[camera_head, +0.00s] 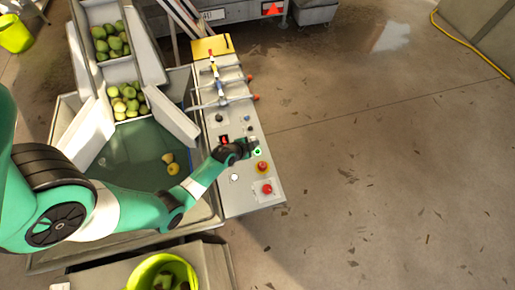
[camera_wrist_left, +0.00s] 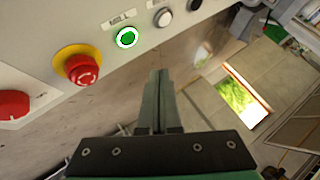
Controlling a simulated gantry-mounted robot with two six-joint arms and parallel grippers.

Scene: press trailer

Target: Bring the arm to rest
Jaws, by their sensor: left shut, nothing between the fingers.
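My left arm (camera_head: 140,209) is green and reaches from the left over the tank to the control panel (camera_head: 245,193). Its gripper (camera_head: 250,147) is over the panel, close to the green-lit button (camera_head: 257,152). In the left wrist view the gripper (camera_wrist_left: 159,74) is shut and empty, its two dark fingers side by side. There the green-lit button (camera_wrist_left: 127,37) is beyond and left of the fingertips, with a visible gap in the picture. My right gripper is not in view.
On the panel are a red mushroom button on yellow (camera_head: 262,167), a red knob (camera_head: 267,188) and levers (camera_head: 218,80). Beside it are a water tank (camera_head: 135,150) with floating apples (camera_head: 171,163), a chute of green fruit (camera_head: 126,101) and a lime bucket (camera_head: 162,270).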

